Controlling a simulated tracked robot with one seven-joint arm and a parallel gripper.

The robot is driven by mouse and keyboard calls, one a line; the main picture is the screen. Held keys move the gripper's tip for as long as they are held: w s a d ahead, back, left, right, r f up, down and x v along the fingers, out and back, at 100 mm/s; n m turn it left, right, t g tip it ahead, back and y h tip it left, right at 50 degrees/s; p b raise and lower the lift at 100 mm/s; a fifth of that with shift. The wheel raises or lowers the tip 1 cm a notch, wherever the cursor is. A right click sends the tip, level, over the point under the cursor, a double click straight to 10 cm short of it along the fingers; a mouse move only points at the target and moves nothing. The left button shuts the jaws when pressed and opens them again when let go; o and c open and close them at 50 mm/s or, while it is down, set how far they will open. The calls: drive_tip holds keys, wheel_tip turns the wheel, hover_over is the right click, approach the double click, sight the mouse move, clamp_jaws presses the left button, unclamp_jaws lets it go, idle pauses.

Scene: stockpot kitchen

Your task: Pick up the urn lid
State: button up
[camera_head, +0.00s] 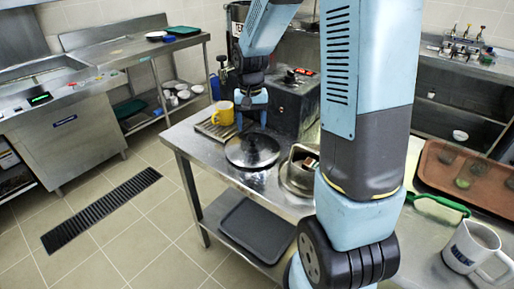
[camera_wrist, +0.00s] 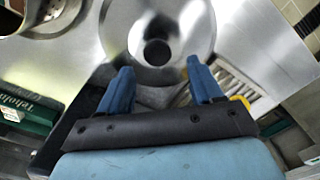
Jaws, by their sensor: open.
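The urn lid (camera_head: 252,151) is a round, shiny metal disc lying on the steel table. In the wrist view the lid (camera_wrist: 188,22) is at the top centre, with its round black knob (camera_wrist: 157,52) facing me. My gripper (camera_head: 252,122) is above the lid, pointing down at it. In the wrist view my gripper (camera_wrist: 160,76) has its two blue fingers spread apart with nothing between them. The knob appears just beyond the fingertips, roughly between them. I cannot tell the exact height of the fingers above the lid. The urn (camera_head: 236,22) is partly hidden behind my arm.
A yellow mug (camera_head: 223,113) stands on a slatted drip tray (camera_head: 204,126) left of the lid. A metal pot (camera_head: 294,172) stands close on the right. A dark machine (camera_head: 292,104) is behind. A brown tray (camera_head: 432,165) and white mug (camera_head: 474,247) are far right.

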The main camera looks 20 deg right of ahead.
sight(252, 136)
drive_tip(key=shift+s+f, duration=0.2)
drive_tip(key=shift+f, duration=2.75)
drive_tip(key=shift+c, duration=0.3)
drive_tip(key=c, duration=1.1)
drive_tip(key=shift+r, duration=0.15)
